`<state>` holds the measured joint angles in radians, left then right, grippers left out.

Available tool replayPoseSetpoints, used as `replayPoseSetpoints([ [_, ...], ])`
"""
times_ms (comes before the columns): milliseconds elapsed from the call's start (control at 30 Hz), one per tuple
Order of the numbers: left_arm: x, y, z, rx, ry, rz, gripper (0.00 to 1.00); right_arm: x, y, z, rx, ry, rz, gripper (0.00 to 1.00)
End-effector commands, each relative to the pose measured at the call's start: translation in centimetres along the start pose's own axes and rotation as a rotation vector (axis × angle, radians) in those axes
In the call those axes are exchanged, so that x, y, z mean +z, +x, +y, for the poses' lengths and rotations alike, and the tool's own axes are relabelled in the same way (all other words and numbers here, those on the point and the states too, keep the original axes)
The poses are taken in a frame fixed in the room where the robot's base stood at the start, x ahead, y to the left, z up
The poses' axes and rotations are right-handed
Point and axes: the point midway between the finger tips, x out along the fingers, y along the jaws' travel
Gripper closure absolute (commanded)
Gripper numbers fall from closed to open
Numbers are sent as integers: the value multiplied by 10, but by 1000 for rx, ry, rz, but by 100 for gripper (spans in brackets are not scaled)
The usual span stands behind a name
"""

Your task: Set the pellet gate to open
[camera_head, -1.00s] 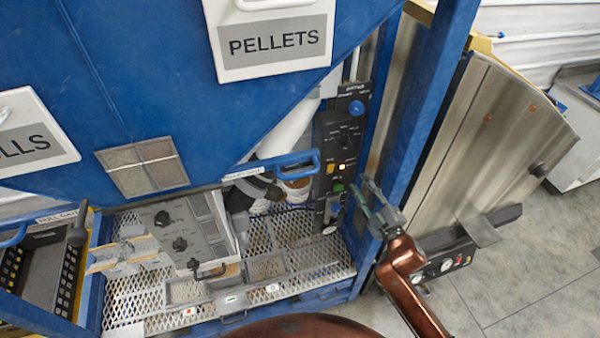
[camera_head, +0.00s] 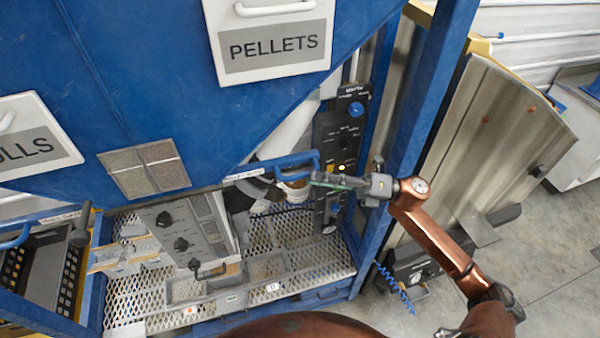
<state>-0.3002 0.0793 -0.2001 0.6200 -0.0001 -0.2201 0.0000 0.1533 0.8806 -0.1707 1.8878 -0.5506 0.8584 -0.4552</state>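The pellet gate shows as a blue bar handle (camera_head: 290,158) below the PELLETS side of the blue hopper. A pale label strip (camera_head: 244,173) lies at its left end; its text is too small to read. My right gripper (camera_head: 315,180) reaches in from the right, with its fingertips at the handle's right end, in front of the dark control panel. Whether the fingertips touch the handle, and how far apart they are, I cannot tell. My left gripper is not in view.
A dark control panel (camera_head: 337,130) with a blue knob stands behind my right gripper. A blue frame post (camera_head: 428,95) rises close to my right arm. A grey knob box (camera_head: 185,232) sits over the mesh shelf (camera_head: 290,232) to the left.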

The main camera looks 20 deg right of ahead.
Motion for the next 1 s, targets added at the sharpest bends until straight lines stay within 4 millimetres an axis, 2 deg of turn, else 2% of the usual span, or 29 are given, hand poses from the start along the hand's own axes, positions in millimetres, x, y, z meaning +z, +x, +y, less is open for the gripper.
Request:
replayPoseSetpoints([
  [100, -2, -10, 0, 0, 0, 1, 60, 2, 21, 4, 3, 0, 1, 71],
  [333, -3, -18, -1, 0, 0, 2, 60, 1, 46, 2, 2, 0, -2, 71],
  [667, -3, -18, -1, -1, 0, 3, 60, 0, 51, 0, 1, 2, -2, 71],
  [1000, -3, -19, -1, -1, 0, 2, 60, 0, 50, 0, 0, 1, -2, 93],
])
